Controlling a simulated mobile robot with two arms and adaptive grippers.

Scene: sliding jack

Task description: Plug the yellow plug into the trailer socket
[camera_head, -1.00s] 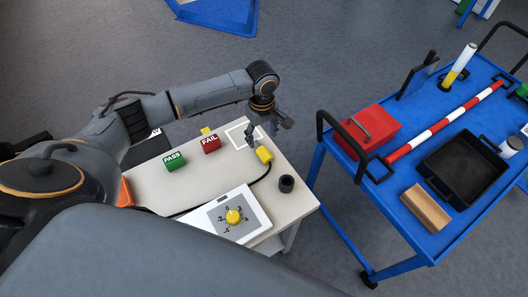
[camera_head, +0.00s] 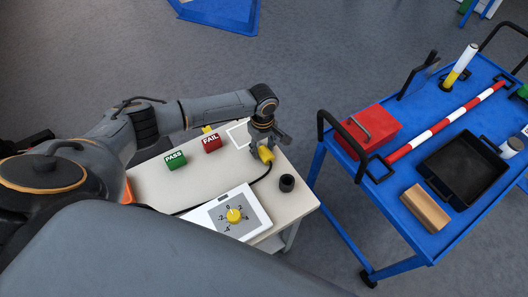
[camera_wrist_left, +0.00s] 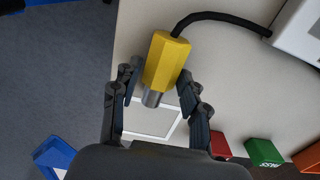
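The yellow plug (camera_head: 265,154) lies on the pale table with a black cable running from its back. It also shows in the left wrist view (camera_wrist_left: 166,60), its grey metal tip pointing toward my gripper's palm. My left gripper (camera_head: 264,147) is at the plug. In the wrist view the left gripper (camera_wrist_left: 157,88) is open, with one finger on each side of the plug's front part; small gaps seem to remain. A short black cylinder with a hollow top (camera_head: 287,183), possibly the trailer socket, stands near the table's right edge. My right gripper is not in view.
A green PASS block (camera_head: 175,161) and a red FAIL block (camera_head: 211,142) stand on the table (camera_head: 202,184). A white box with a yellow dial (camera_head: 228,214) is at the front. A blue cart (camera_head: 385,220) with a red toolbox (camera_head: 368,130) stands right, across a floor gap.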

